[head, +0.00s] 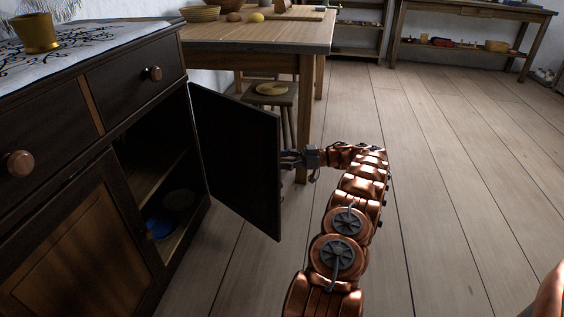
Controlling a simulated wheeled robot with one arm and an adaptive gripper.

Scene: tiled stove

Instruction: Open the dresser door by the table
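The dark wooden dresser (96,125) stands at the left in the head view. Its door by the table (238,155) stands wide open, swung out from the dresser front. The open compartment (150,172) behind it shows a shelf, a blue dish (161,228) and a dark round dish. My gripper (290,159) is at the free edge of the door, coming from the right. The fingertips are small and partly hidden by the door, so I cannot tell whether they grip it or only touch it.
The wooden table (256,45) stands just behind the door, with a stool (271,94) beneath it. The dresser's other door (78,250) is shut. A yellow cup (35,33) stands on the dresser top. The plank floor (450,180) at the right is clear.

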